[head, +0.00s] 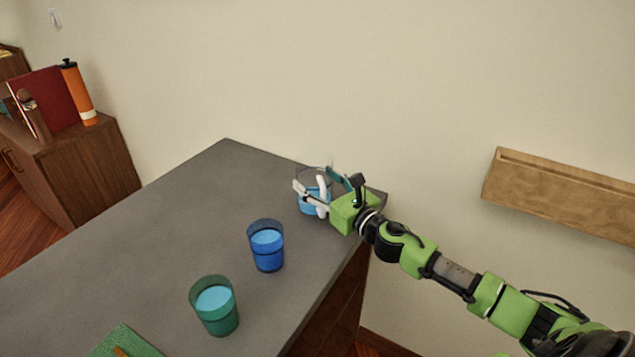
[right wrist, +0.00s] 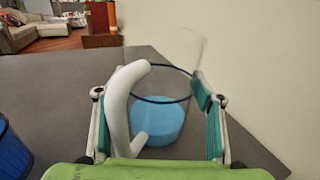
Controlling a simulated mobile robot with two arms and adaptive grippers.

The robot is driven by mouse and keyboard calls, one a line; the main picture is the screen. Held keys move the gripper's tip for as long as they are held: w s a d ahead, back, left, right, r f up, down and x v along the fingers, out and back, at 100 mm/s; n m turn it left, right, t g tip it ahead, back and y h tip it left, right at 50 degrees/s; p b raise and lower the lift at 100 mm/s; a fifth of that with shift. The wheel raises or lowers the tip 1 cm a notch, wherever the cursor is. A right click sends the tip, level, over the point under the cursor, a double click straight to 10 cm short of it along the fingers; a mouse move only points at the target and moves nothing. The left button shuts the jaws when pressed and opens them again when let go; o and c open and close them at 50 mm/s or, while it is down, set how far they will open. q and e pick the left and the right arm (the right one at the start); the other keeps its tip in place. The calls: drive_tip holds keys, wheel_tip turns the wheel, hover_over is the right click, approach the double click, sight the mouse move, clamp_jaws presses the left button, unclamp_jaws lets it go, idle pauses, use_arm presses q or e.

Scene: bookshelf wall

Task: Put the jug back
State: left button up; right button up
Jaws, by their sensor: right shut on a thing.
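The jug (head: 309,207) is clear, with blue liquid low inside and a white handle. It is upright at the far right corner of the grey table. My right gripper (head: 314,179) is shut on it, with a finger on either side. In the right wrist view the jug (right wrist: 160,118) is between the two teal-padded fingers (right wrist: 158,112), its white handle towards me and left. Whether its base touches the table I cannot tell. My left gripper is not in view.
A blue cup (head: 267,250) and a green cup (head: 216,310), both with blue liquid, stand on the grey table (head: 165,225). A green mat (head: 125,342) lies at the near edge. A wooden wall shelf (head: 560,190) is at right. A cabinet with an orange bottle (head: 78,92) stands at left.

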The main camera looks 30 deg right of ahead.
drive_tip(key=shift+r, duration=0.1)
drive_tip(key=o, duration=1.5)
drive_tip(key=shift+f, duration=0.3)
drive_tip(key=o, duration=0.4)
drive_tip(key=shift+r, duration=0.15)
drive_tip(key=shift+r, duration=0.25)
drive_tip(key=s+b, duration=0.1)
drive_tip(key=s, duration=0.5)
drive_tip(key=s+d+b, duration=0.1)
drive_tip(key=s, duration=0.3)
drive_tip(key=shift+d+f+b, duration=0.1)
drive_tip(key=shift+f+b, duration=0.2)
drive_tip(key=shift+s+d+r, duration=0.15)
drive_tip(key=shift+s+r, duration=0.05)
drive_tip(key=shift+s, duration=0.8)
